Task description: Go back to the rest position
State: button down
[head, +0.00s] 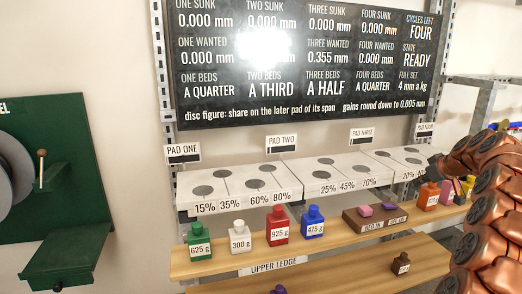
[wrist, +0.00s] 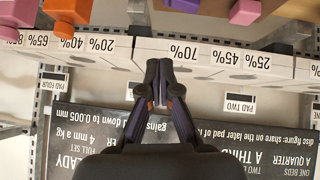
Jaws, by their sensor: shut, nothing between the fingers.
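My gripper (wrist: 159,72) shows in the wrist view, where the picture is upside down. Its two dark fingers meet at their tips with nothing between them. The fingertips overlap the white pad shelf (wrist: 215,55) near the 70% label; I cannot tell how far apart they are in depth. In the head view my copper-coloured arm fills the right edge, and the gripper cannot be made out clearly there. The dark board (head: 300,60) reads READY, with THREE WANTED at 0.355 mm and the other wanted figures at 0.000 mm.
The upper ledge (head: 228,264) holds green (head: 200,243), white (head: 239,238), red (head: 277,228) and blue (head: 313,223) weights. A brown block (head: 375,219) carries pink and purple pieces. A brown weight (head: 401,263) sits lower. A green machine (head: 62,190) stands left.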

jog(key=s+a+g+y, duration=0.1)
jog(key=s+a, duration=0.2)
jog(key=a, duration=0.6)
jog(key=s+a+g+y, duration=0.1)
jog(key=s+a+g, duration=0.15)
jog(key=a, duration=0.65)
jog(key=s+a+f+g, duration=0.3)
jog(key=s+a, duration=1)
jog(key=a, duration=0.1)
jog(key=s+a+f+m+g+h, duration=0.15)
jog(key=s+f, duration=0.25)
jog(key=s, duration=0.7)
jog(key=s+a+f+m+g, duration=0.1)
jog(key=s+f+g, duration=0.15)
jog(key=s, duration=0.95)
jog(key=s+a+f+m+g+h, duration=0.15)
jog(key=s+f, duration=0.25)
jog(key=s, duration=0.7)
notch_tip(320, 180, up, 14)
jog(key=t+p, duration=0.1)
jog(key=p, duration=1.2)
jog(key=shift+f+n, duration=0.15)
jog(key=shift+n, duration=0.15)
